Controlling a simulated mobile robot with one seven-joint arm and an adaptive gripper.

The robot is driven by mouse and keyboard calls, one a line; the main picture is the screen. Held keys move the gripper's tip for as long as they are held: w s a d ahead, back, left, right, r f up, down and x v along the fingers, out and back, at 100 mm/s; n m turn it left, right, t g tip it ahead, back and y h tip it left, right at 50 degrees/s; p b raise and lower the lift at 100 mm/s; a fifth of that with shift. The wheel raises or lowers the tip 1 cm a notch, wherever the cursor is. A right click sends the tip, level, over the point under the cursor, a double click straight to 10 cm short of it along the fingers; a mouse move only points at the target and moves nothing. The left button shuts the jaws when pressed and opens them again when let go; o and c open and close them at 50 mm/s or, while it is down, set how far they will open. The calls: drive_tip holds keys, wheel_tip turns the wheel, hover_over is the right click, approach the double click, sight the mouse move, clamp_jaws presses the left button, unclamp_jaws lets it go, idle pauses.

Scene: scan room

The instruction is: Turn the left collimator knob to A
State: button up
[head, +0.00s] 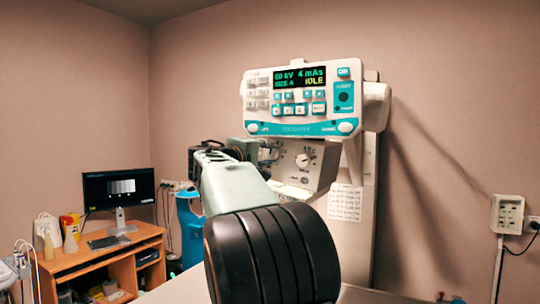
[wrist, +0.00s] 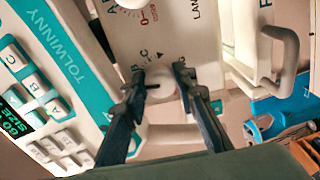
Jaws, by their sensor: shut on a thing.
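The left collimator knob (wrist: 160,84) is a small pale round knob on the white collimator panel (wrist: 178,32) in the wrist view. Printed letters, B and C among them, stand beside it, with a small black triangle close by. My gripper (wrist: 158,80) is shut on this knob, one dark finger on each side. The fingers cover part of the knob and its markings, so its exact setting cannot be read. In the head view the collimator (head: 318,178) shows, but my arm hides the left knob.
A second knob (head: 304,160) sits on the collimator to the right. A desk with a monitor (head: 117,190) stands at left.

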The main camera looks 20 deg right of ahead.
idle(0.4)
drive_tip(key=o, duration=1.2)
drive_tip(key=shift+c, duration=0.2)
